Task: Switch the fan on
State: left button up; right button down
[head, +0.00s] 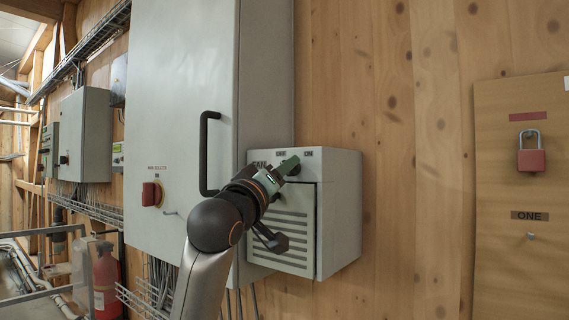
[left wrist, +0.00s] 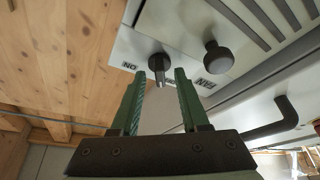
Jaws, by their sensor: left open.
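The fan box (head: 340,215) is a light grey box with a slatted front, fixed beside the tall cabinet. OFF and ON labels are along its top front. My left gripper (head: 288,166) is at that top strip and hides most of the switch in the head view. In the left wrist view the dark rotary switch (left wrist: 159,66) shows beside the ON label (left wrist: 129,66). My right gripper is not in view.
The tall grey cabinet (head: 180,90) has a black handle (head: 205,150) and a red switch (head: 151,193). A round dark knob (left wrist: 217,57) is close to the right finger. A board with a red padlock (head: 531,158) hangs at the right. Bare wood wall lies between.

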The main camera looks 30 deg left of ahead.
pick_arm(q)
jog(key=shift+w+r, duration=0.15)
jog(key=shift+w, duration=0.35)
grip_shut()
dwell(0.3)
